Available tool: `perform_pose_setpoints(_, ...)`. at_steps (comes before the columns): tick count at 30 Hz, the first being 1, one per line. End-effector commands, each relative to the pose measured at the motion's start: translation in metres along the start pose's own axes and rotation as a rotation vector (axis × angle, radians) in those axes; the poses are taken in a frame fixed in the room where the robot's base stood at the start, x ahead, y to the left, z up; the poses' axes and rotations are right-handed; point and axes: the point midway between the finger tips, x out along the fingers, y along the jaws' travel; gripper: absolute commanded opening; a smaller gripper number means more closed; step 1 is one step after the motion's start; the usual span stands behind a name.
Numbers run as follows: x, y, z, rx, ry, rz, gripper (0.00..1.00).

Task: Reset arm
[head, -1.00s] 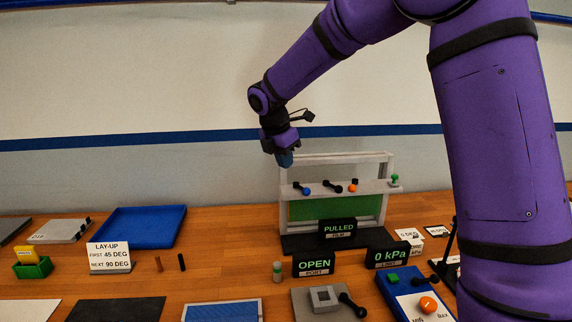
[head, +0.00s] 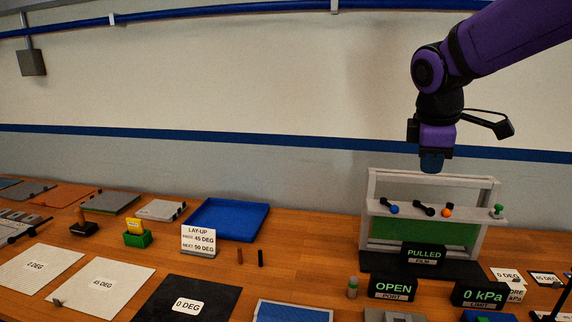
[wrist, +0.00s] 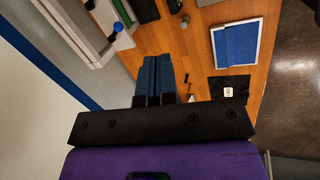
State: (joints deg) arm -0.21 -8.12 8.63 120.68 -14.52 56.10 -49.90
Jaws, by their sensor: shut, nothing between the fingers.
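My gripper (head: 432,162) hangs straight down from my purple arm at the upper right of the head view, in front of the pale wall. It is above the top bar of the grey frame (head: 430,176) with the green panel. In the wrist view the two blue fingers (wrist: 158,78) lie side by side, shut, with nothing held.
The wooden bench (head: 280,259) carries a blue tray (head: 228,219), a lay-up sign (head: 199,240), ply sheets such as a black one (head: 160,306), and signs reading PULLED (head: 425,254), OPEN (head: 394,289) and 0 kPa (head: 483,295). A blue pipe (head: 230,15) runs along the wall.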

Motion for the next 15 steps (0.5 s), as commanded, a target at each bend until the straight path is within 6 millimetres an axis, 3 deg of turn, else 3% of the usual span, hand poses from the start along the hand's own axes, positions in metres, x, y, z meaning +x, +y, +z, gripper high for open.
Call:
perform_pose_setpoints(7, -0.029, -0.059, 0.048, 0.400, 0.083, 0.025, 0.00)
perform_pose_setpoints(15, -0.039, -0.124, 0.089, 0.832, 0.199, 0.009, 0.00)
